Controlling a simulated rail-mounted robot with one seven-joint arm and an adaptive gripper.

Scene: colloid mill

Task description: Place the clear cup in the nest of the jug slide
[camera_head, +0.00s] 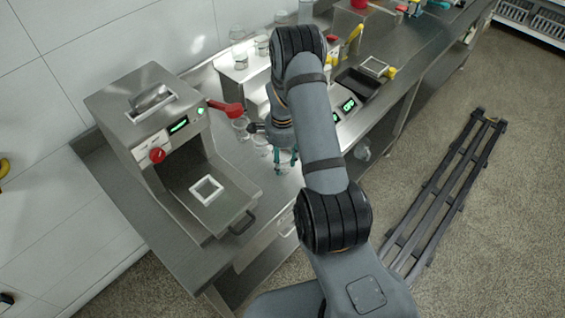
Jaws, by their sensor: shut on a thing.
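The mill (150,105) is a steel box at the left with a red lever and a red knob. Its jug slide (222,212) extends out at the front, with a dark handle at its outer end. The nest (206,181) is a white square frame on the slide, and it looks empty. My gripper (285,160), with teal fingers, is to the right of the slide, over the bench. It is shut on a clear cup (285,167), which is faint and partly hidden by the fingers. The arm hides part of the area behind it.
Other clear vessels (240,122) stand on the bench between mill and gripper, near the red lever (224,108). A white stand with jars (238,58) is behind. Scales with green displays (348,105) and a dark tray (357,84) lie right of the arm.

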